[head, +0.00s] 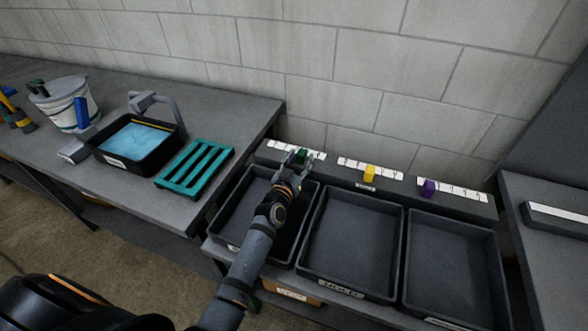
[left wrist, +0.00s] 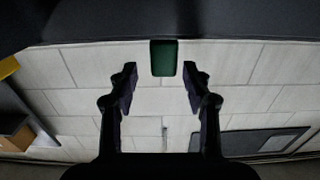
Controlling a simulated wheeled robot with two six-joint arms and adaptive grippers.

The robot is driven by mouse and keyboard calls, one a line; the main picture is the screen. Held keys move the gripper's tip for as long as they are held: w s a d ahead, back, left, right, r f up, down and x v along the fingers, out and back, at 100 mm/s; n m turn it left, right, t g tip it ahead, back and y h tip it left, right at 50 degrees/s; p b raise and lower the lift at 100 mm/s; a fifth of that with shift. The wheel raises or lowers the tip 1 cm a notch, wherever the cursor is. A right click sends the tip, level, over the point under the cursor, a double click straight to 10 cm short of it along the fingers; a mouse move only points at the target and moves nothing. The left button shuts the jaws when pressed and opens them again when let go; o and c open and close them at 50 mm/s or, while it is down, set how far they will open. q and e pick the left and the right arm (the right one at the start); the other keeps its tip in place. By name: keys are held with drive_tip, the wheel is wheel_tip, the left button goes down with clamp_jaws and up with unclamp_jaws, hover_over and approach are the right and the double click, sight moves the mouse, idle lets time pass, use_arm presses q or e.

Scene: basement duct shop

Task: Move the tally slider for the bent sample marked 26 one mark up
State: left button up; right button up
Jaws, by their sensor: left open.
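Three tally sliders stand on white marked scales along the rail (head: 330,164) behind the trays: a green slider (head: 301,154), a yellow slider (head: 369,173) and a purple slider (head: 429,187). My left gripper (head: 293,163) is open at the green slider and partly hides it and its scale. In the left wrist view the green slider (left wrist: 163,58) shows between and just beyond the open fingertips of that gripper (left wrist: 160,75), with a gap on both sides. No bent sample marked 26 can be made out. My right gripper is not in view.
Three dark trays stand before the rail: left (head: 236,205), middle (head: 350,245) and right (head: 455,265); they look empty. The left bench (head: 240,115) holds a teal rack (head: 195,166), a black bin (head: 125,165) with blue contents, and a bucket (head: 66,103). A block wall rises behind.

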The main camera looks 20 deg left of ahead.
use_arm(q)
drive_tip(key=s, duration=0.8)
drive_tip(key=shift+s+a, duration=0.15)
drive_tip(key=shift+s, duration=0.25)
drive_tip(key=shift+r, duration=0.1)
